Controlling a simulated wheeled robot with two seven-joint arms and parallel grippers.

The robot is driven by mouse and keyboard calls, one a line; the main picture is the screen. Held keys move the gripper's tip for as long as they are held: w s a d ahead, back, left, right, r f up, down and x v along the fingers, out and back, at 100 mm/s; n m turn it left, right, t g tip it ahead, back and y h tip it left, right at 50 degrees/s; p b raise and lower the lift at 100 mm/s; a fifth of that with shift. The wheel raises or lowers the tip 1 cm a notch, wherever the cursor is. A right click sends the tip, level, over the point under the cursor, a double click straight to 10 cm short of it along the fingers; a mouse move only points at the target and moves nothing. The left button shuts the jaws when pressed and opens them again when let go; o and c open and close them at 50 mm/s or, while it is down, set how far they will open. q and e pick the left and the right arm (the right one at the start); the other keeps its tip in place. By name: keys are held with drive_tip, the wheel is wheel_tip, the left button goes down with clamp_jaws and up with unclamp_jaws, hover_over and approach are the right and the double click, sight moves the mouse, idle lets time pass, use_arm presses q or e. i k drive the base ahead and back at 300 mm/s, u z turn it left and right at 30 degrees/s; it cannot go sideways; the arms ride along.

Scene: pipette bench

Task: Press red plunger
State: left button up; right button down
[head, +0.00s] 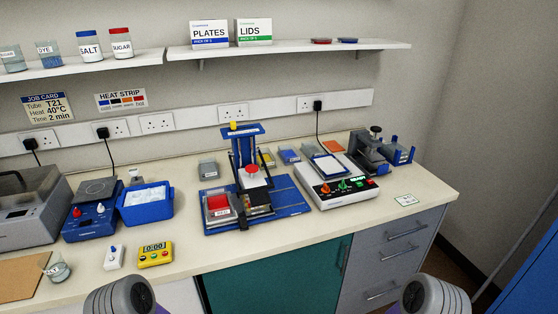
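A blue pipette stand (246,150) stands upright on a blue base plate (290,197) in the middle of the bench. A red round knob (252,169), which looks like the red plunger, sits at the front of the stand above a white part. A yellow knob (233,126) is at the stand's top left. A grey-and-red block with a label (220,207) sits at the left front of the base plate. Only rounded grey arm parts of mine show at the bottom edge, well short of the stand. Neither gripper shows.
Left of the stand are a blue ice box (146,204), a blue hotplate unit (90,222) and a yellow timer (155,254). Right is a white console (338,188) with coloured knobs. The bench front before the stand is clear. A shelf (290,50) hangs above.

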sight(251, 169)
drive_tip(key=i, duration=0.4)
drive_tip(key=u, duration=0.85)
